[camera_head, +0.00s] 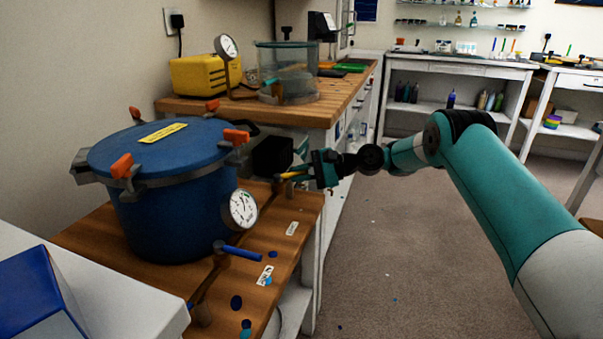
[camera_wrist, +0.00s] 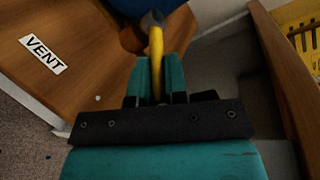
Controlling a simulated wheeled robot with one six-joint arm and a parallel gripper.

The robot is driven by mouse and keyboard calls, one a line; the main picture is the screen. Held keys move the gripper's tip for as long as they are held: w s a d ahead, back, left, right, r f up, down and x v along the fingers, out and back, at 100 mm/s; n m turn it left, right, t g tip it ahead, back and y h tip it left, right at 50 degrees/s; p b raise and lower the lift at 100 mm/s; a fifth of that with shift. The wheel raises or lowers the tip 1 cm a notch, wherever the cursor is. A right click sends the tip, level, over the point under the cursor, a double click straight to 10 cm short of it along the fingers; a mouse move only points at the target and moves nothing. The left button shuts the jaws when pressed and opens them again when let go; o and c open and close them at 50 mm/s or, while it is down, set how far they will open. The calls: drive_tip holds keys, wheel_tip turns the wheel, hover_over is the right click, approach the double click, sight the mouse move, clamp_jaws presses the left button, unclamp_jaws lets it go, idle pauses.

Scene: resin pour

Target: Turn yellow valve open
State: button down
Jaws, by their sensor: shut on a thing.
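The yellow valve (camera_wrist: 156,62) is a slim yellow lever on a grey fitting. In the wrist view it stands between the fingertips of my gripper (camera_wrist: 157,80), which is shut on it. In the head view the yellow lever (camera_head: 290,176) shows at the tip of my gripper (camera_head: 308,172), right of the blue pot (camera_head: 170,205). The inner faces of the fingers are partly hidden.
A blue-handled valve (camera_head: 240,250) and a round gauge (camera_head: 241,209) are at the pot's front. A VENT label (camera_wrist: 42,54) lies on the wooden top. A clear chamber (camera_head: 287,72) and yellow pump (camera_head: 205,76) stand on the bench behind.

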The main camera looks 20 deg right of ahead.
drive_tip(key=c, duration=1.1)
unclamp_jaws()
drive_tip(key=shift+c, duration=0.2)
drive_tip(key=p+v, duration=0.7)
drive_tip(key=p, duration=0.5)
drive_tip(key=shift+d, duration=0.2)
drive_tip(key=shift+s, duration=0.1)
drive_tip(key=shift+c, duration=0.2)
